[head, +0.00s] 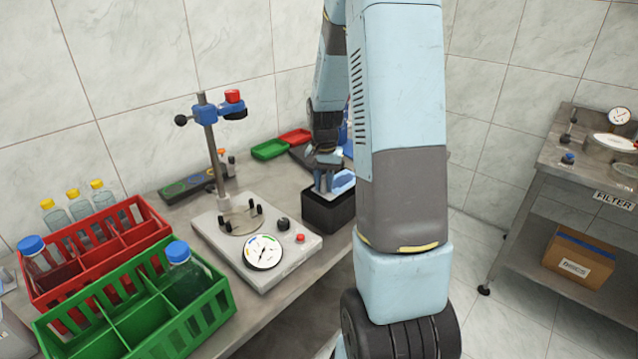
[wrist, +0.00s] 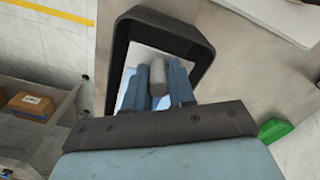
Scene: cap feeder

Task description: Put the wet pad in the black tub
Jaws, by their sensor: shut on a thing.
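The black tub (head: 329,212) stands on the bench near its right edge. My gripper (head: 324,184) points down over the tub, its fingertips around rim height or lower. In the wrist view the blue fingers (wrist: 158,84) are closed on a grey piece, inside the outline of the tub (wrist: 152,20). A pale blue-white thing, which looks like the wet pad (head: 343,181), shows at the fingers and inside the tub outline in the wrist view (wrist: 131,80). I cannot tell whether it touches the tub floor, or how the grey piece joins it. The tub's near inside is partly hidden by my gripper.
A plate with a dial gauge (head: 263,252) and post stands left of the tub. Red (head: 148,225) and green (head: 215,299) crates with bottles are at front left. Small green (head: 270,150) and red (head: 295,136) trays lie behind. A second bench (head: 560,160) is at right.

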